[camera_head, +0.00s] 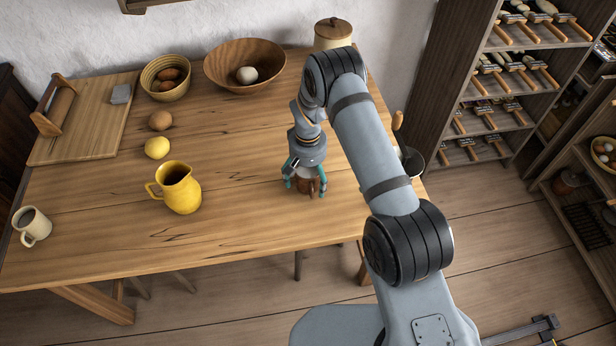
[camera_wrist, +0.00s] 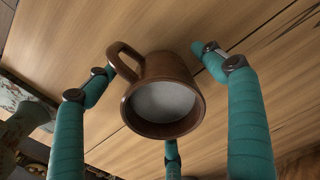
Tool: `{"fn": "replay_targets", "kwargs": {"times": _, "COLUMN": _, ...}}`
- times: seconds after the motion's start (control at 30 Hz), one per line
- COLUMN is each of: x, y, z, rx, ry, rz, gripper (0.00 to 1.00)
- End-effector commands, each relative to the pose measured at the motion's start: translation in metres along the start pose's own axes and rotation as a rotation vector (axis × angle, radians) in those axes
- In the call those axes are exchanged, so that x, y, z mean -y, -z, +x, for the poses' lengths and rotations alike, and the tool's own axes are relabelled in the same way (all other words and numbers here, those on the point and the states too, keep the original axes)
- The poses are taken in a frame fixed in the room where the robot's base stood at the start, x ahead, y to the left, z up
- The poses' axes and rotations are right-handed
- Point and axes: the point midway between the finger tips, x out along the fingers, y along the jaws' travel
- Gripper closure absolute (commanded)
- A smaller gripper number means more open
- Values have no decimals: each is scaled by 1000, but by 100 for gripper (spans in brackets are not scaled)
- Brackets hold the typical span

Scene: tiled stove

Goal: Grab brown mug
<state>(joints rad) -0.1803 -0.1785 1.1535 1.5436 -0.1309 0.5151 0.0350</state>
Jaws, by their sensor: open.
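The brown mug (camera_wrist: 163,125) stands upright on the wooden table in the wrist view, with a pale inside and its handle toward the upper left. My gripper (camera_wrist: 158,95) is open around it, with teal fingers to its left and right and a third finger below it in the picture. A gap shows between the fingers and the mug's wall. In the head view my gripper (camera_head: 305,184) points down at the table, and the brown mug (camera_head: 311,184) is mostly hidden between the fingers.
A yellow jug (camera_head: 180,190) stands well to the left on the table (camera_head: 240,215). A pale mug (camera_head: 33,228) is at the far left edge. Bowls (camera_head: 243,75) and a lidded pot (camera_head: 332,34) stand at the back. The table between jug and gripper is clear.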

Motion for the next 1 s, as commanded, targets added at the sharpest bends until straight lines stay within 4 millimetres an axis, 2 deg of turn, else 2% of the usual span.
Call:
{"fn": "replay_targets", "kwargs": {"times": 0.23, "x": 0, "y": 0, "z": 2, "rx": -1, "ry": 0, "rz": 0, "gripper": 18}}
{"fn": "replay_targets", "kwargs": {"times": 1.0, "x": 0, "y": 0, "z": 2, "rx": 1, "ry": 0, "rz": 0, "gripper": 63}}
